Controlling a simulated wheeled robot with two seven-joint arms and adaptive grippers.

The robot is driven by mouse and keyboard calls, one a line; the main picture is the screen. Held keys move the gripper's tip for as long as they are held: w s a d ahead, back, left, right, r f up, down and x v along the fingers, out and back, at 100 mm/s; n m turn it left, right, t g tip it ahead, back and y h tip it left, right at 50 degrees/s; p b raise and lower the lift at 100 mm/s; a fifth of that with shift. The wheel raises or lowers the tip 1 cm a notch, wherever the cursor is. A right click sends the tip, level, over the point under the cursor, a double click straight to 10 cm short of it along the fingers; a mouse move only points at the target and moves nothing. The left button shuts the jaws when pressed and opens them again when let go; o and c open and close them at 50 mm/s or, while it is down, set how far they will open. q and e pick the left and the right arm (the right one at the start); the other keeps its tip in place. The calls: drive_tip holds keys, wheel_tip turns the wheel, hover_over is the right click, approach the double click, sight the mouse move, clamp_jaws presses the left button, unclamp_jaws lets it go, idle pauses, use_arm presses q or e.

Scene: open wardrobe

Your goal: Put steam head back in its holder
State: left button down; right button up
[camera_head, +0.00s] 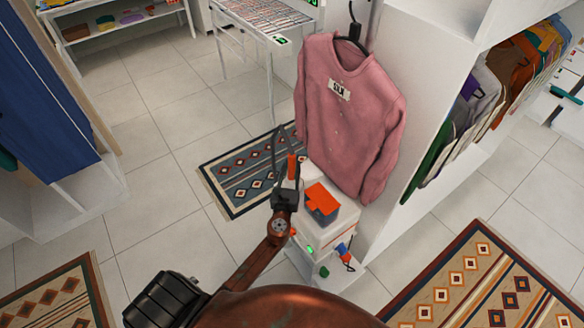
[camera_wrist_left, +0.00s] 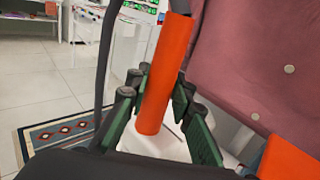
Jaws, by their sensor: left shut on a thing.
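The steam head's orange handle (camera_head: 292,167) stands upright in my left gripper (camera_head: 286,186), and a dark hose runs up beside it. In the left wrist view the orange handle (camera_wrist_left: 163,75) is between the green finger pads of the gripper (camera_wrist_left: 158,112). The steamer base (camera_head: 328,232) is white, with an orange and grey box (camera_head: 321,203) on top, just right of the gripper. I cannot make out the holder for certain. My right gripper is not in view.
A pink shirt (camera_head: 347,115) hangs on a black hanger close behind and right of the gripper. The white wardrobe (camera_head: 420,100) with hanging clothes is at the right.

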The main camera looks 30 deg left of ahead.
use_arm(q)
drive_tip(key=shift+f, duration=0.1)
drive_tip(key=c, duration=1.6)
unclamp_jaws()
drive_tip(key=shift+f, duration=0.1)
drive_tip(key=v, duration=1.2)
